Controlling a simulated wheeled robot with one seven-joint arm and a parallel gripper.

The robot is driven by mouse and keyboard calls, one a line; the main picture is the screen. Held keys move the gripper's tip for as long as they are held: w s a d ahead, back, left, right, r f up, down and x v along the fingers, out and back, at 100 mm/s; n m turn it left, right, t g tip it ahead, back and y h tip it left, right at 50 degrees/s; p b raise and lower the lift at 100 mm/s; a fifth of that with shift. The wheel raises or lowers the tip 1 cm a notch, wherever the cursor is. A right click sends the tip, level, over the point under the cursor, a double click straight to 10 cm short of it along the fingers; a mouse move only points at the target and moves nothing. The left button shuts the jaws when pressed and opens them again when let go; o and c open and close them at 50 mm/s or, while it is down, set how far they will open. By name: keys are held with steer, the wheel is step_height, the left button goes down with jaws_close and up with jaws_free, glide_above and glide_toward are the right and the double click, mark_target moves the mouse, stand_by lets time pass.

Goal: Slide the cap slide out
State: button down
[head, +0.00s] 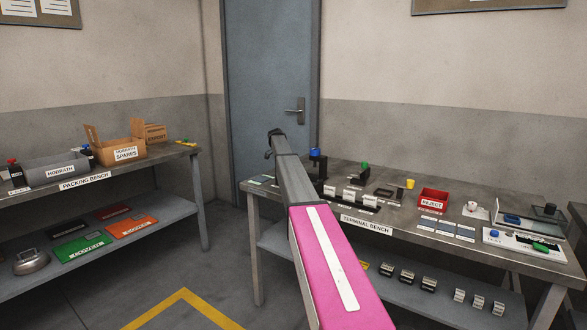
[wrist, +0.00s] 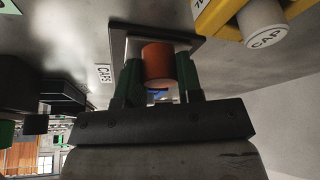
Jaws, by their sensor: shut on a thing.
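In the wrist view my gripper (wrist: 159,70) has its two dark green fingers on either side of an orange round knob (wrist: 158,62) and is shut on it. Behind the knob is a pale plate with a dark frame (wrist: 190,45). A label reading CAPS (wrist: 103,74) is beside it. At the upper right is a grey cylinder marked CAP (wrist: 263,38) on a yellow body (wrist: 218,18), apart from my fingers. I cannot tell for sure which part is the cap slide. In the head view my arm hides the gripper and the knob.
The terminal bench (head: 400,245) holds a red reject bin (head: 433,200), a blue-topped black post (head: 315,160), a yellow cup (head: 410,184) and a white panel (head: 515,243). The packing bench (head: 120,175) stands left, with open floor between. Dark blocks (wrist: 62,95) show left in the wrist view.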

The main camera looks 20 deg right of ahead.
steer(key=c, duration=1.1)
jaws_free()
steer(key=shift+w+a, duration=0.15)
steer(key=shift+w, duration=0.05)
steer(key=shift+o, duration=0.2)
steer(key=shift+r, duration=0.2)
steer(key=v, duration=1)
steer(key=shift+r, duration=0.25)
steer(key=shift+a, duration=0.1)
